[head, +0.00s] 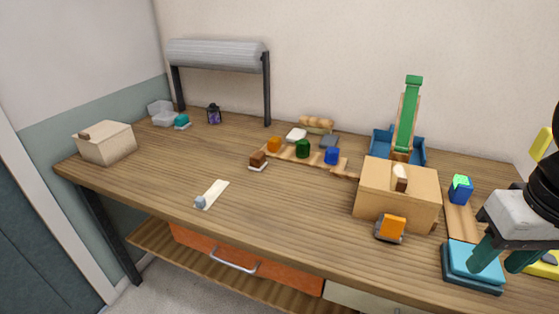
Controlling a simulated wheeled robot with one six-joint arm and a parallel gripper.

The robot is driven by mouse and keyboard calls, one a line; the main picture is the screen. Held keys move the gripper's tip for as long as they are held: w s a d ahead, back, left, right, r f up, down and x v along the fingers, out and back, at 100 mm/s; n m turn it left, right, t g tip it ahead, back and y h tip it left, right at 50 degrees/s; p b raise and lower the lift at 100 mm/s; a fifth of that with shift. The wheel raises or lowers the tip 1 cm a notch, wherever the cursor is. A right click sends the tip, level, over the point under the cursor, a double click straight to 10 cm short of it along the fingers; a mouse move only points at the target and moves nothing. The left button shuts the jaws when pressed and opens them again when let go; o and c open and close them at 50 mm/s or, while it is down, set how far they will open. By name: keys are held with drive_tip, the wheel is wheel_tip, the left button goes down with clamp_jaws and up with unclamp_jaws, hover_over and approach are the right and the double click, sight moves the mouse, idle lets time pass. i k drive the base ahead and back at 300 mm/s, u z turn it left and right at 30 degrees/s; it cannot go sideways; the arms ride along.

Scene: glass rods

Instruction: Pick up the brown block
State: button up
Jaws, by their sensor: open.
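A small brown block (258,158) sits on a pale base near the middle of the wooden desk, just left of a wooden board with coloured blocks. My gripper (495,265) is at the far right, with its two teal fingers pointing down and apart. It is empty and looks to be above or in front of a teal square pad (462,282); the exact height is hard to tell. The brown block is far to the left of my gripper, and nothing hides it.
Orange (274,144), green (303,148) and blue (332,155) blocks stand right of the brown block. A large tan box (385,210) stands between it and my gripper, with an orange block (393,226) in front. A white strip (216,190) lies left; the front middle is clear.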

sight(257, 162)
drive_tip(key=u, duration=0.8)
drive_tip(key=k, duration=1.05)
drive_tip(key=u, duration=1.45)
drive_tip(key=i, duration=1.9)
drive_tip(key=z, duration=0.8)
drive_tip(key=i, duration=0.9)
drive_tip(key=z, duration=1.5)
drive_tip(key=i, duration=0.65)
drive_tip(key=z, duration=0.55)
